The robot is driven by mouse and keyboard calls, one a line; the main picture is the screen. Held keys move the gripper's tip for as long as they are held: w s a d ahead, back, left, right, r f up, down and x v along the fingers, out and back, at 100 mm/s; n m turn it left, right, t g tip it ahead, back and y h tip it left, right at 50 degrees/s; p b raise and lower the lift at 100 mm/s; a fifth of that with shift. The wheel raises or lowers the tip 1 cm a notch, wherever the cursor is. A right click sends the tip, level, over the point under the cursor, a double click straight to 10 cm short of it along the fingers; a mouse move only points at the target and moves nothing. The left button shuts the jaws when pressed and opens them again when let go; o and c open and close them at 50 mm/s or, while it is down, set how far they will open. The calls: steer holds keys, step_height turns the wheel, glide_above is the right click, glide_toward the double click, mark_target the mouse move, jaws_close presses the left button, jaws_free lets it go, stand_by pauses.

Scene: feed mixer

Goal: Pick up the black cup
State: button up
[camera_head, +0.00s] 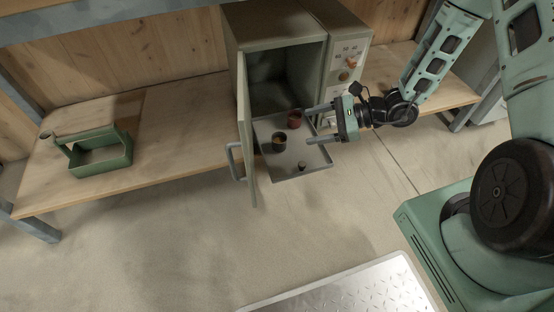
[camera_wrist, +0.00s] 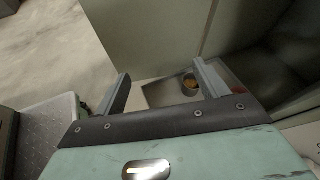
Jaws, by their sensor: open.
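The black cup (camera_head: 279,141), with something orange-brown inside, stands upright on a grey pull-out tray (camera_head: 318,161) in front of the open cabinet. It also shows in the wrist view (camera_wrist: 189,84), ahead of the fingers and nearer the right one. My gripper (camera_head: 311,125) is open and empty, to the right of the black cup, its fingers pointing left over the tray. In the wrist view, my gripper's two fingers (camera_wrist: 163,85) stand wide apart. A red cup (camera_head: 294,118) stands behind the black cup, close to the upper finger.
A small dark object (camera_head: 301,166) sits near the tray's front. The open cabinet door (camera_head: 243,130) stands left of the tray. The mixer cabinet (camera_head: 276,40) has a knob panel (camera_head: 348,62). A green carrier (camera_head: 100,155) rests on the wooden bench (camera_head: 180,120), which has free room.

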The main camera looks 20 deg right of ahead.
steer(key=d+f+m+t+b, duration=0.1)
steer(key=d+f, duration=0.1)
steer(key=f, duration=0.1)
steer(key=w+d+f+m+t+h+b, duration=0.1)
steer(key=d+f+m, duration=0.1)
steer(key=f, duration=0.2)
steer(key=d+f+m+t+h+b, duration=0.1)
steer(key=f+m, duration=0.1)
steer(key=f, duration=0.1)
steer(key=shift+w+d+f, duration=0.15)
steer(key=shift+d+f, duration=0.2)
steer(key=shift+d, duration=0.05)
steer(key=b, duration=0.5)
glide_toward(279, 139)
steer(key=a, duration=0.2)
steer(key=w+a+f, duration=0.1)
steer(key=a, duration=0.1)
steer(key=shift+a, duration=0.1)
steer(key=b+x, duration=0.3)
steer(key=x, duration=0.2)
steer(key=shift+f, duration=0.15)
steer(key=c, duration=1.1)
